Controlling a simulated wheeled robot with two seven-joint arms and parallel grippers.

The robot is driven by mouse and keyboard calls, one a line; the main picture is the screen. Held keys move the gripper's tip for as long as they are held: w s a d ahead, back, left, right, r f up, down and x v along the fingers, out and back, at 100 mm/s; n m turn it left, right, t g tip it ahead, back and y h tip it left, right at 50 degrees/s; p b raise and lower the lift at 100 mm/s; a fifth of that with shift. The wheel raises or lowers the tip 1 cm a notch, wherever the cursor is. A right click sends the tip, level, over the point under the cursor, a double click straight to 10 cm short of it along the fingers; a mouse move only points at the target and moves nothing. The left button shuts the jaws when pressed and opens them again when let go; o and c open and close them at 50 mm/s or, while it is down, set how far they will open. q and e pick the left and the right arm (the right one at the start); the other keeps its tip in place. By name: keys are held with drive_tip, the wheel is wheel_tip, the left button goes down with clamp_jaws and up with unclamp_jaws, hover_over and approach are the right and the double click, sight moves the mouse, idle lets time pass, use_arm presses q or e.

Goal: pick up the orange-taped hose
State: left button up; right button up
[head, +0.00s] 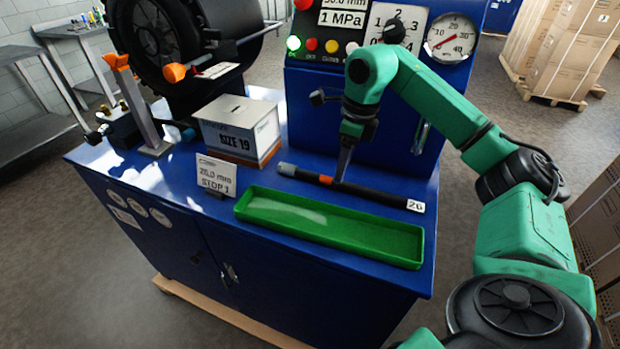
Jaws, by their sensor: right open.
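The orange-taped hose (378,195) is a short black hose lying on the blue bench top, behind the green tray. It has a grey metal fitting at its left end, an orange tape band near that end, and a white tag reading 26 at its right end. My right gripper (342,176) is open and points down at the hose, just right of the orange band. Its fingers overlap the hose in the picture, and I cannot tell whether they touch it. My left gripper is not in view.
An empty green tray (415,262) lies along the bench's front. A "26.0 mm STOP 1" card (216,177) and a "SIZE 19" box (237,128) stand left of the hose. A blue control panel with a gauge (451,38) rises behind it.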

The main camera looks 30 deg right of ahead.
drive_tip(key=f, duration=0.4)
drive_tip(key=shift+w+f, duration=0.2)
drive_tip(key=shift+f, duration=0.2)
drive_tip(key=shift+a, duration=0.1)
clamp_jaws()
drive_tip(key=shift+r, duration=0.1)
idle(0.7)
